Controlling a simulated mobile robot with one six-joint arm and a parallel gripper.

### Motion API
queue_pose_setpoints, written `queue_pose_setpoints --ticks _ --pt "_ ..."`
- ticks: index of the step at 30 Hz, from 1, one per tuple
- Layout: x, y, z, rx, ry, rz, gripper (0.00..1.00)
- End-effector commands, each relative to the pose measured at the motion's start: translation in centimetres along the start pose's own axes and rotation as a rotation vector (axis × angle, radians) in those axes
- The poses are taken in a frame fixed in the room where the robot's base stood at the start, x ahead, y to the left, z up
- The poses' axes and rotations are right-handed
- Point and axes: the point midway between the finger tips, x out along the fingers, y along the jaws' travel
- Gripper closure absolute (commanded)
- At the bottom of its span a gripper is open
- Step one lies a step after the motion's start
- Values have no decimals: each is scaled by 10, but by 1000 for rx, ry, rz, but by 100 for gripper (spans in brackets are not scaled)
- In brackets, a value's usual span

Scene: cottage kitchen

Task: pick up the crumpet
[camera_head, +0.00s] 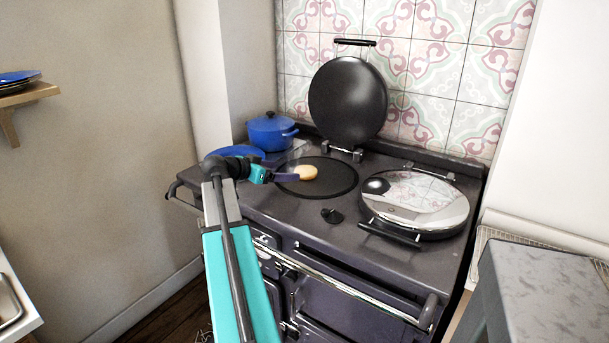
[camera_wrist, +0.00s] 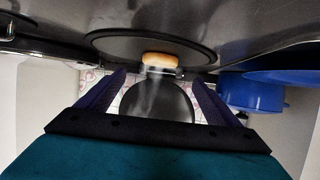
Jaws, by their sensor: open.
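The crumpet (camera_head: 306,172) is a small round golden-brown disc lying on the dark round hotplate (camera_head: 336,187) of the range cooker. My gripper (camera_head: 295,177) reaches in from the left, low over the hotplate, with its fingertips close to the crumpet's left side. In the wrist view the crumpet (camera_wrist: 168,60) shows edge-on ahead of my gripper (camera_wrist: 160,82), between the lines of its two purple fingers. The fingers are apart with nothing between them. Whether a fingertip touches the crumpet I cannot tell.
The raised black lid (camera_head: 348,100) stands behind the hotplate. A closed shiny lid (camera_head: 415,199) covers the right plate. A blue pot (camera_head: 271,132) and a blue plate (camera_head: 238,153) stand at the back left. A small dark object (camera_head: 332,215) lies at the cooker's front.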

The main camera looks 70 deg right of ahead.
Motion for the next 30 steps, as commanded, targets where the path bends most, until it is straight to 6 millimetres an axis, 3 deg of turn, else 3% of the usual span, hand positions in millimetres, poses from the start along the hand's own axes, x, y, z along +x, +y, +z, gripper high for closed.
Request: queue_pose_setpoints --ticks 12,30 --pt "55 -1 -1 1 0 1 14" --pt "69 0 -2 0 0 2 14"
